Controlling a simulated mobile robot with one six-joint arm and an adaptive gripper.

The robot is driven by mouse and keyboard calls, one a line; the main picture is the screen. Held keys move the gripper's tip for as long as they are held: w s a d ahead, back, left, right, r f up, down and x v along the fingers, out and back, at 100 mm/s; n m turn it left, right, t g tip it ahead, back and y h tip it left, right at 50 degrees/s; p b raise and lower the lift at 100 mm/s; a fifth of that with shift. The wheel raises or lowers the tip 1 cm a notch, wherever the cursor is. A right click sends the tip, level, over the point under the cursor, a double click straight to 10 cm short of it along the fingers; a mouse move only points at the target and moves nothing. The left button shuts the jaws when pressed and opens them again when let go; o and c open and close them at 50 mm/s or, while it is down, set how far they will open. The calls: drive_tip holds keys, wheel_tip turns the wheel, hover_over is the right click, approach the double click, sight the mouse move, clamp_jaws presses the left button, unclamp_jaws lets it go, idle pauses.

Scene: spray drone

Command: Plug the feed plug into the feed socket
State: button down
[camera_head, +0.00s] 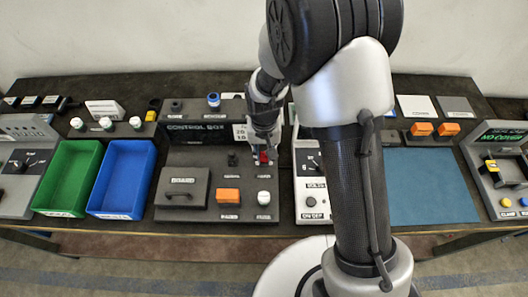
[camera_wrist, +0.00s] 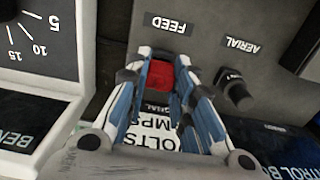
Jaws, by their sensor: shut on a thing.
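My gripper (camera_wrist: 160,105) is shut on a red plug (camera_wrist: 161,75), which shows between its fingers in the wrist view. The red plug also shows in the head view (camera_head: 264,157), low over the grey control box (camera_head: 178,152). The label FEED (camera_wrist: 169,25) is on the box panel just beyond the plug. The feed socket itself is hidden behind the plug and fingers, so I cannot tell whether the plug is in it. A black connector (camera_wrist: 235,90) labelled AERIAL stands beside the gripper on the same panel.
A white meter (camera_head: 311,180) with a dial stands right of the control box. Green (camera_head: 49,210) and blue (camera_head: 109,213) bins stand to the left. An orange switch (camera_head: 228,196) and a white knob (camera_head: 264,198) sit at the box's front. A blue mat (camera_head: 430,190) lies clear on the right.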

sight(264, 154)
drive_tip(key=shift+f+b, duration=0.55)
drive_tip(key=shift+f, duration=0.25)
drive_tip(key=c, duration=1.3)
unclamp_jaws()
drive_tip(key=shift+r, duration=0.1)
wheel_tip(264, 154, up, 11)
drive_tip(key=shift+f, duration=0.15)
drive_tip(key=shift+r, duration=0.6)
